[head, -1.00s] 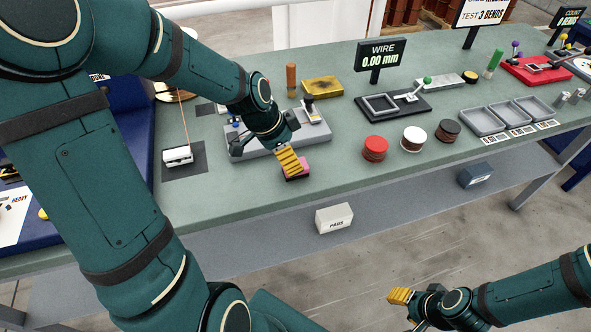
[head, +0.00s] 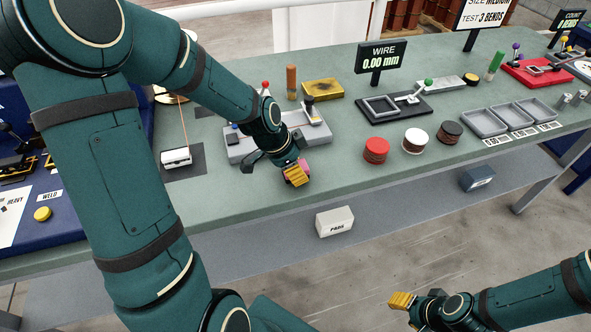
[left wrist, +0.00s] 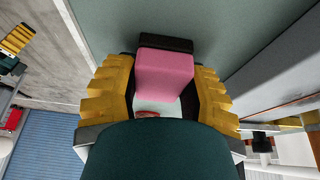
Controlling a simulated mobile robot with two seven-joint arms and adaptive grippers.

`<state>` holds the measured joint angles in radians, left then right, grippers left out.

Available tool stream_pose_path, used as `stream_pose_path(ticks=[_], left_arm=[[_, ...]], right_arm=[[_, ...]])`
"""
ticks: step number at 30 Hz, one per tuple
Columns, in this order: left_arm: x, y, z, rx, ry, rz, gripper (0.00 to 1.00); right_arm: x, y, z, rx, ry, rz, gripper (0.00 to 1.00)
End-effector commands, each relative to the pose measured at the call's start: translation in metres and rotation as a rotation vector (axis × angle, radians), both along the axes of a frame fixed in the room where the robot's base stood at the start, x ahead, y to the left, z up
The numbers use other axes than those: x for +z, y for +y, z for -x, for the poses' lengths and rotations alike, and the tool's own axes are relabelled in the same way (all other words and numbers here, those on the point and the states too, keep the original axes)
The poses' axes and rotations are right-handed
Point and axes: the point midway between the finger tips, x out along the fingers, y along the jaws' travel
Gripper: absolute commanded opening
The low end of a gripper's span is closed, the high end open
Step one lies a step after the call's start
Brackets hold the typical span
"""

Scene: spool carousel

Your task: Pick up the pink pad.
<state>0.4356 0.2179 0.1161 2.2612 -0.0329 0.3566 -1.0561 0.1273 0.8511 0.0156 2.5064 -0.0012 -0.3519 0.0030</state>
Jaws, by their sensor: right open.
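The pink pad (head: 306,166) lies on the green bench top, mostly hidden in the head view behind my left gripper (head: 297,178). In the left wrist view the pink pad (left wrist: 165,72), with a dark part at its far end, sits between the two yellow fingers of my left gripper (left wrist: 163,85). These fingers are spread, one on each side of the pad. Any gap is narrow, and contact is hard to make out. My right gripper (head: 403,300) is open and empty, low at the right, away from the bench.
A grey fixture (head: 240,148) stands just behind the left gripper. Red (head: 376,150), white (head: 415,140) and dark (head: 450,131) spools stand to the right. A white box (head: 335,221) is on the lower shelf. The bench between pad and red spool is clear.

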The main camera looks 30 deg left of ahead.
Motion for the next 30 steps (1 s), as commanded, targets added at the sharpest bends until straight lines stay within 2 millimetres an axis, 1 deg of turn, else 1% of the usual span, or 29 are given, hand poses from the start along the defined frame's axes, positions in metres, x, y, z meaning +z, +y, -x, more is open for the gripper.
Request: stream_pose_path(ticks=[11, 14, 17, 24, 27, 30], left_arm=[[0.000, 0.000, 0.000, 0.000, 0.000, 0.000, 0.07], [0.006, 0.000, 0.000, 0.000, -0.002, -0.001, 0.07], [0.020, 0.000, -0.001, -0.001, -0.004, -0.001, 0.07], [0.068, 0.000, -0.001, -0.001, -0.005, -0.001, 0.07], [0.083, 0.000, -0.001, -0.001, -0.005, -0.001, 0.07], [0.094, 0.000, 0.000, 0.001, -0.003, 0.000, 0.07]], right_arm=[[0.000, 0.000, 0.000, 0.000, 0.000, 0.000, 0.47], [0.002, 0.000, 0.000, 0.000, 0.001, 0.000, 0.47], [0.006, 0.000, 0.001, 0.001, 0.002, 0.000, 0.47], [0.018, 0.000, 0.003, 0.002, 0.008, -0.001, 0.47], [0.021, 0.001, 0.004, 0.002, 0.009, -0.001, 0.47], [0.023, 0.001, 0.004, 0.002, 0.010, -0.001, 0.47]])
